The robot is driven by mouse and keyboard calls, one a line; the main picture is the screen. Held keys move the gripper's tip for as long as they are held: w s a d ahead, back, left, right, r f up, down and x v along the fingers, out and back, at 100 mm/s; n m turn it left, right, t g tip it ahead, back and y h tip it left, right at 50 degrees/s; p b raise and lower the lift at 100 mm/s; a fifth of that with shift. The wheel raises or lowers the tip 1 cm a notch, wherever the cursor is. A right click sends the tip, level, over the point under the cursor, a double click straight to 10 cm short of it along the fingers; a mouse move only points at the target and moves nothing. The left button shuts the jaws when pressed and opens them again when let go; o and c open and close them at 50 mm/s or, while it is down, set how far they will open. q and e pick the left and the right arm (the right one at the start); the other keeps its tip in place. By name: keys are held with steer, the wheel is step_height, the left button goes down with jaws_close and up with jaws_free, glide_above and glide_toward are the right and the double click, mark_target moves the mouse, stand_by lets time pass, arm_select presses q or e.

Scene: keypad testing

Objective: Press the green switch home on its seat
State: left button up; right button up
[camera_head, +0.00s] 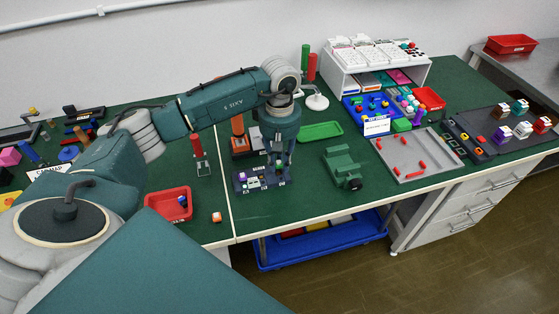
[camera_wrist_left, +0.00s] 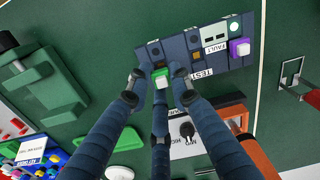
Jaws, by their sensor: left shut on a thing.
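The green switch (camera_wrist_left: 160,77) has a green base and a pale cap. In the left wrist view it sits between the fingers of my left gripper (camera_wrist_left: 158,82), which is shut on it. The dark blue keypad panel (camera_wrist_left: 207,62), marked TEST and FAULT, lies under the fingertips. The switch is at the panel's edge in that view; I cannot tell whether it touches its seat. In the head view my left gripper (camera_head: 279,173) points down at the right end of the panel (camera_head: 241,185), and its fingers hide the switch. My right gripper is not in view.
A purple-based switch (camera_wrist_left: 240,47) sits on the panel's other end. A green vise (camera_head: 343,166) stands to the right, a green tray (camera_head: 320,131) behind. A red-handled toggle clamp (camera_head: 199,150) and a red bin (camera_head: 172,203) are to the left. Bare green table lies between panel and vise.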

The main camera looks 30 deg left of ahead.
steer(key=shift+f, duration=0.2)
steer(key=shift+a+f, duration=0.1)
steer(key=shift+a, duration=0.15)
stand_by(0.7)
arm_select(q)
steer(key=shift+f+b, duration=0.15)
steer(key=shift+b, duration=0.25)
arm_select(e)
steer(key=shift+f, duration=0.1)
arm_select(q)
steer(key=shift+a+f, duration=0.1)
steer(key=shift+f, duration=0.2)
steer(key=shift+f+b, duration=0.45)
steer(key=shift+b, duration=0.15)
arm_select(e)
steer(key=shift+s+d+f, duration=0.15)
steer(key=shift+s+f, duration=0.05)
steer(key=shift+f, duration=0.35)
arm_select(q)
steer(key=o, duration=0.9)
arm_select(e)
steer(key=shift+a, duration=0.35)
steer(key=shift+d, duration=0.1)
